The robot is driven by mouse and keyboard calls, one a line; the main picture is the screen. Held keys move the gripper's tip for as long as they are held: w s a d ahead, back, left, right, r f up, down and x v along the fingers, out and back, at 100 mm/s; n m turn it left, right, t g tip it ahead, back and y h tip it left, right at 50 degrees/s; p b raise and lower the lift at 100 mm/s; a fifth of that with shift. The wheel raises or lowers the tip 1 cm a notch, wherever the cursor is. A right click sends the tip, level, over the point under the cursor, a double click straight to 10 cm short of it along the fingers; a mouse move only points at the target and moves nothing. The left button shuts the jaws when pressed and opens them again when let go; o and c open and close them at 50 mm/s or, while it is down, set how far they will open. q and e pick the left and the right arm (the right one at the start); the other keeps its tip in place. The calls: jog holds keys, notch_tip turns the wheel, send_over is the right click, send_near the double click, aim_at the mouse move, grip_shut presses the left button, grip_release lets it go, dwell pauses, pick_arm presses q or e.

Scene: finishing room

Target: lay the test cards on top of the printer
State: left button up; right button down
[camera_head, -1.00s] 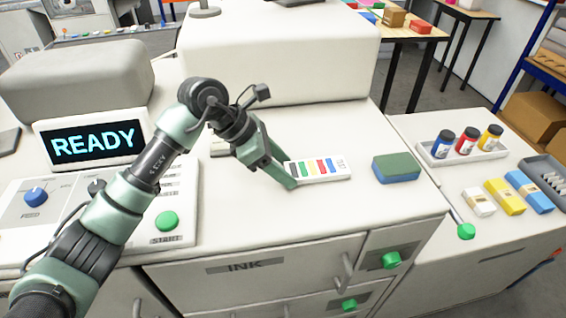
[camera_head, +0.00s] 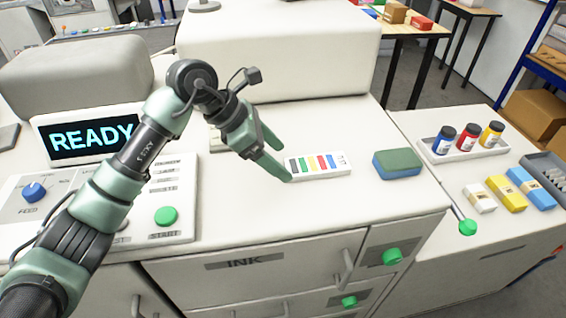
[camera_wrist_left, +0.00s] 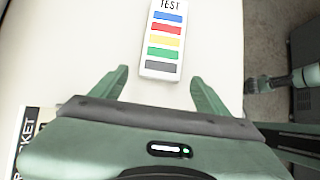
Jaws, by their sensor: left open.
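The test cards (camera_head: 318,165), a white stack with colour bars, lie flat on the printer's top (camera_head: 330,115), near its front edge. They also show in the left wrist view (camera_wrist_left: 163,45), with the word TEST at the far end. My left gripper (camera_head: 284,163) is open at the left end of the cards. In the left wrist view its two fingers (camera_wrist_left: 160,80) stand apart on either side of the cards' near end, with gaps and nothing held.
A green and blue sponge-like block (camera_head: 397,164) lies right of the cards. The READY screen (camera_head: 93,139) and control panel stand left. Ink bottles in a tray (camera_head: 463,152) and several small packs (camera_head: 505,194) are on the right surface. Bare top lies behind the cards.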

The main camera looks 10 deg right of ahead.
pick_arm(q)
jog(key=b+v, duration=0.2)
jog(key=v, duration=0.7)
jog(key=shift+a+r+b, duration=0.25)
jog(key=shift+b, duration=0.05)
dwell(1.0)
